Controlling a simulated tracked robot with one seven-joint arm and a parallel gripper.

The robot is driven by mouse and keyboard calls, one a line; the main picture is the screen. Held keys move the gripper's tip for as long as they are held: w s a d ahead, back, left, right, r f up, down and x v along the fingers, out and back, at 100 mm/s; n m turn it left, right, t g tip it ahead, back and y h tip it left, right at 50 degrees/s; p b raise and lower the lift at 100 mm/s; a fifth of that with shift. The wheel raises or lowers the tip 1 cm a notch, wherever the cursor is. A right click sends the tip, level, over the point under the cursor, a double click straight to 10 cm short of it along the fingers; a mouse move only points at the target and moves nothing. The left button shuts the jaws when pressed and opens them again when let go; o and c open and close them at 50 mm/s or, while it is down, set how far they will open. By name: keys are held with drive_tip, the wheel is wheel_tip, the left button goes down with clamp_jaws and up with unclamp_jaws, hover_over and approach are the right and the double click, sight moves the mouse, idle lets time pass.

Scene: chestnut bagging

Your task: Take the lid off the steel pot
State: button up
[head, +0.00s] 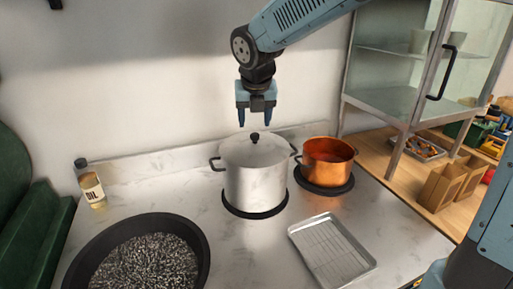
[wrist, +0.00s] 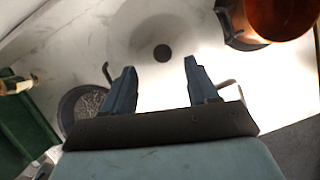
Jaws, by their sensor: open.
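The steel pot (head: 255,186) stands on a dark round burner in the middle of the counter, with a handle on each side. Its lid (head: 250,149) sits on top with a dark round knob (head: 254,136). My gripper (head: 255,122) hangs above the knob, pointing down, open and empty. In the wrist view the gripper's two blue fingers (wrist: 157,75) are spread apart. The knob (wrist: 161,53) shows beyond the fingertips, roughly midway between them sideways. The fingers do not appear to touch the lid.
A copper pot (head: 327,162) stands on a burner just right of the steel pot. A metal tray with a rack (head: 330,252) lies at front right, a dark pan of grey pellets (head: 112,229) at front left. An oil bottle (head: 91,186) stands at left, a glass cabinet (head: 387,92) at right.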

sight(255, 133)
drive_tip(key=shift+x, duration=2.75)
drive_tip(key=shift+d, duration=0.15)
clamp_jaws()
